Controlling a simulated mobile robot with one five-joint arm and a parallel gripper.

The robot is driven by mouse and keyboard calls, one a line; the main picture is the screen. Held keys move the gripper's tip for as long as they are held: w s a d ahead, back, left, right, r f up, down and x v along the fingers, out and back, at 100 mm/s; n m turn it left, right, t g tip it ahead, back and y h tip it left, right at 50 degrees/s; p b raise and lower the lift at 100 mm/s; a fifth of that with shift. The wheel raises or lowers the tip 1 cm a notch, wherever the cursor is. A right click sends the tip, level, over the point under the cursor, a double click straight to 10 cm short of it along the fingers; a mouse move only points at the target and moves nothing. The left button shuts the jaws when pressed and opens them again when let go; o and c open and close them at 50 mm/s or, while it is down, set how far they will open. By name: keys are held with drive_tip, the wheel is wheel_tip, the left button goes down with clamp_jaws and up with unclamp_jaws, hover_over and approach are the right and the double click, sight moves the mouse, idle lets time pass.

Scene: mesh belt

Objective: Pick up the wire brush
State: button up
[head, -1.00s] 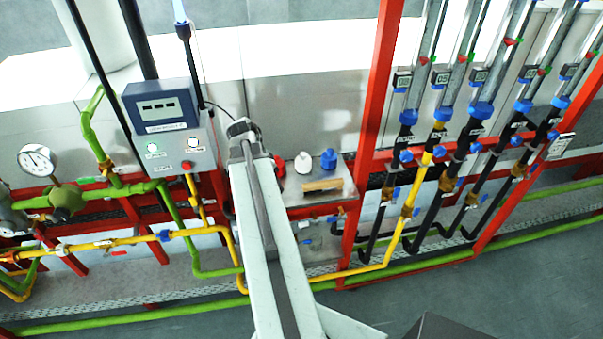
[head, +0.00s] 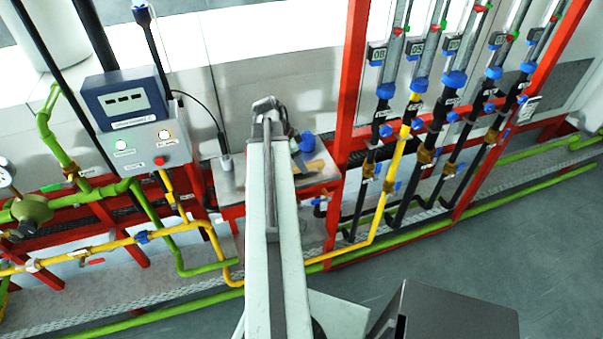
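The wire brush, seen as a tan wooden piece (head: 315,166), lies on a small metal shelf (head: 232,182) beside the red frame. My arm covers its left part, and I cannot make out any bristles. My arm rises from the bottom of the head view and ends in a grey joint just left of and above the brush. My gripper's fingers do not show; they are hidden behind or beyond the arm, so I cannot see whether they touch anything.
A blue bottle (head: 307,142) stands on the shelf just behind the brush. A grey control box (head: 135,125) hangs to the left, with yellow and green pipes below. Red posts (head: 350,80) and flow tubes rise to the right.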

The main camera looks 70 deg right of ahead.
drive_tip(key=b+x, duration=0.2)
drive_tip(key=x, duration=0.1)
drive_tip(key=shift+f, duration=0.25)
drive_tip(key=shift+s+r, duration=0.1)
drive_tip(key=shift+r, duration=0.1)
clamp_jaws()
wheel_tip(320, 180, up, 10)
drive_tip(key=p, duration=1)
